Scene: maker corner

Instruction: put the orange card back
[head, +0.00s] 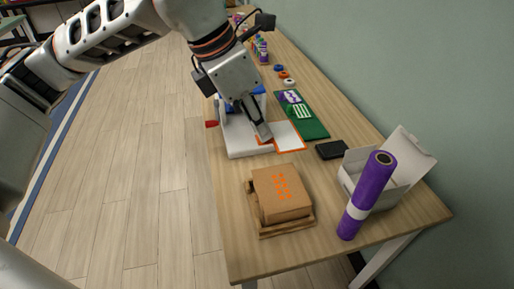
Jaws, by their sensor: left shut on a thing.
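The orange card (289,137) is a white sheet with an orange border, at the right edge of a white device (246,147) with blue parts on the workbench. My left gripper (264,134) comes down from above and is shut on the card's left edge. Its fingers hide that edge. I cannot tell whether the card touches the surface below it. My right gripper is not in view.
A green mat (312,129) with purple and white pieces lies behind the card. A black box (331,149), an open white box (401,183) and a purple roll (367,194) stand to the right. A cardboard box (281,205) sits on a wooden tray (286,229) in front.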

